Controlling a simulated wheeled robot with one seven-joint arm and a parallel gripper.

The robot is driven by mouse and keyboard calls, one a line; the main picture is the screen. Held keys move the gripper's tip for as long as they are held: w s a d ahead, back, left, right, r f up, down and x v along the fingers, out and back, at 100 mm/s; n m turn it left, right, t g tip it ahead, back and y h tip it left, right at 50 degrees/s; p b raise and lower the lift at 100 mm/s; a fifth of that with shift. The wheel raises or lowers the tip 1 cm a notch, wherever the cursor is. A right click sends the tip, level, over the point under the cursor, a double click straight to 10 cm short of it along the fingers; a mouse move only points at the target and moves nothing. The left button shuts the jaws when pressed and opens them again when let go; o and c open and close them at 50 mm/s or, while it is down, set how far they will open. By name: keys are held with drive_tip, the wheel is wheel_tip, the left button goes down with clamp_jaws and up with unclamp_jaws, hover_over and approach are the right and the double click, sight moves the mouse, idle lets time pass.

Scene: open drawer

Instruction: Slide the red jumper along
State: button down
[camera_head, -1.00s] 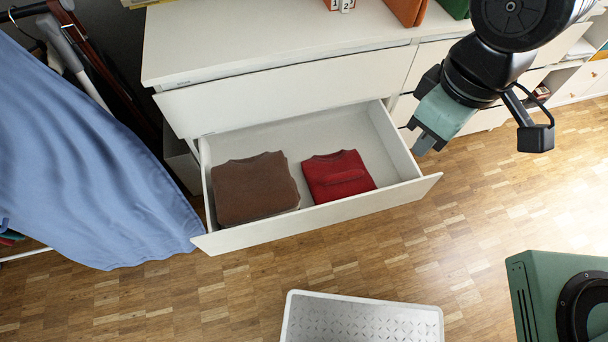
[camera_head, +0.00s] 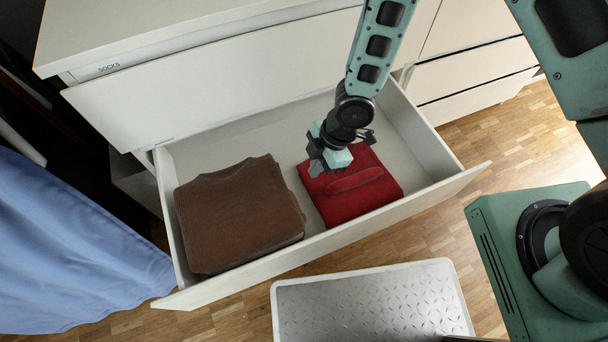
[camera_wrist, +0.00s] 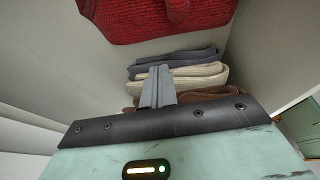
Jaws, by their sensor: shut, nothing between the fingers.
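The red jumper (camera_head: 372,203) lies folded on the right side of the open white drawer (camera_head: 330,238). A brown jumper (camera_head: 240,215) tops a folded pile on the drawer's left side. My gripper (camera_head: 317,170) is shut and empty, at the red jumper's rear left corner, over or beside it; I cannot tell whether they touch. In the wrist view the shut fingers (camera_wrist: 158,88) point towards the pile's grey and cream folded layers (camera_wrist: 185,72), and the red jumper (camera_wrist: 150,18) shows at the top, apart from the fingertips.
The white dresser (camera_head: 220,90) stands behind the drawer. A white-edged box or step with a patterned grey top (camera_head: 370,305) is on the floor in front. Blue cloth (camera_head: 70,240) hangs at the left. The drawer floor behind the clothes is bare.

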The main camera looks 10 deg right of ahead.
sight(338, 175)
drive_tip(key=b+x, duration=0.2)
drive_tip(key=x, duration=0.7)
drive_tip(key=shift+s+f+b, duration=0.1)
drive_tip(key=shift+b, duration=0.3)
drive_tip(key=w+d+p, duration=0.1)
drive_tip(key=d, duration=0.2)
drive_tip(key=d+p, duration=0.1)
drive_tip(key=d, duration=0.2)
drive_tip(key=w+d+p, duration=0.1)
drive_tip(key=d, duration=0.1)
drive_tip(key=shift+w+d, duration=0.3)
drive_tip(key=shift+d, duration=0.45)
drive_tip(key=shift+w, duration=0.1)
